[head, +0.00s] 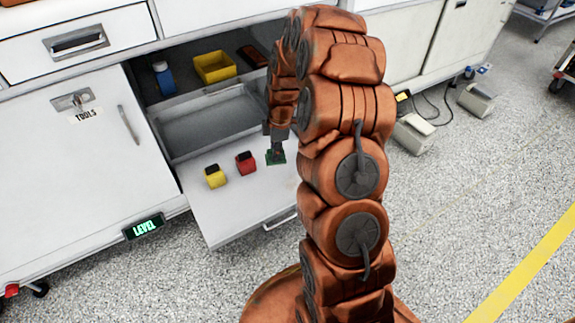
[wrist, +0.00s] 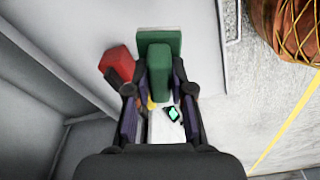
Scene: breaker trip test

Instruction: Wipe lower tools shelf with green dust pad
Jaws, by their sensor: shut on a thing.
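My gripper (head: 277,143) is shut on the green dust pad (head: 276,158), which hangs below it over the white pulled-out panel in front of the open cabinet bay. The wrist view shows the pad (wrist: 159,44) beyond the fingertips (wrist: 160,88). I cannot tell whether the pad touches the surface. The bay's lower shelf is a pale grey recess (head: 209,120), which looks empty where it shows; my arm hides its right end.
A red block (head: 246,163) and a yellow block (head: 215,176) stand on the white panel (head: 240,205), left of the pad. A blue bottle (head: 162,78), a yellow bin (head: 215,67) and a dark red item (head: 252,56) are on the dark upper level. A lit display (head: 144,226) sits lower left.

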